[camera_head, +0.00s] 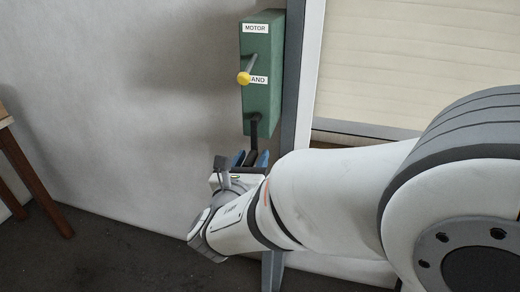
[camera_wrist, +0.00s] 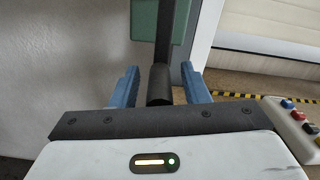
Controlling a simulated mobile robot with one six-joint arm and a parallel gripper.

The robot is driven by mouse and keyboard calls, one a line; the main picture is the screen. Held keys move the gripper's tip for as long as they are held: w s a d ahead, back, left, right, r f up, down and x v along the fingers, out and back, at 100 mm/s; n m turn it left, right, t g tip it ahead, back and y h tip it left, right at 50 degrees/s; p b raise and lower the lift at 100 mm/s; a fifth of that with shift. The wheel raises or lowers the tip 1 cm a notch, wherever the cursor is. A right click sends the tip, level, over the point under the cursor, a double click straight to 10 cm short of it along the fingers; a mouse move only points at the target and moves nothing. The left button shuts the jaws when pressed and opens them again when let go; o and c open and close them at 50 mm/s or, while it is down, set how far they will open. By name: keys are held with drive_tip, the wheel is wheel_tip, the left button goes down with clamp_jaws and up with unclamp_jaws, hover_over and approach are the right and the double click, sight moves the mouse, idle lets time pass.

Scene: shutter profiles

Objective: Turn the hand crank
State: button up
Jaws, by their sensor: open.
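The hand crank is a black arm (camera_head: 254,128) hanging from the underside of a green box (camera_head: 262,108), with a dark cylindrical grip (camera_wrist: 160,86) at its lower end. My gripper (camera_head: 251,159) is at the grip, below the box. In the wrist view the two blue fingers (camera_wrist: 160,88) stand open on either side of the grip, with a visible gap on both sides. Whether the grip is deep between the fingers is hard to tell. A lever with a yellow knob (camera_head: 243,78) on the box points at the lower label, partly covering it; "AND" shows there, and "MOTOR" above.
A pale shutter (camera_head: 420,60) in a grey frame (camera_head: 305,70) stands right of the box. A control panel with coloured buttons (camera_wrist: 293,115) lies right of my gripper in the wrist view. A wooden table (camera_head: 35,175) stands far left. The floor between is clear.

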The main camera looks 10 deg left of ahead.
drive_tip(key=shift+c, duration=0.4)
clamp_jaws()
drive_tip(key=shift+f, duration=0.1)
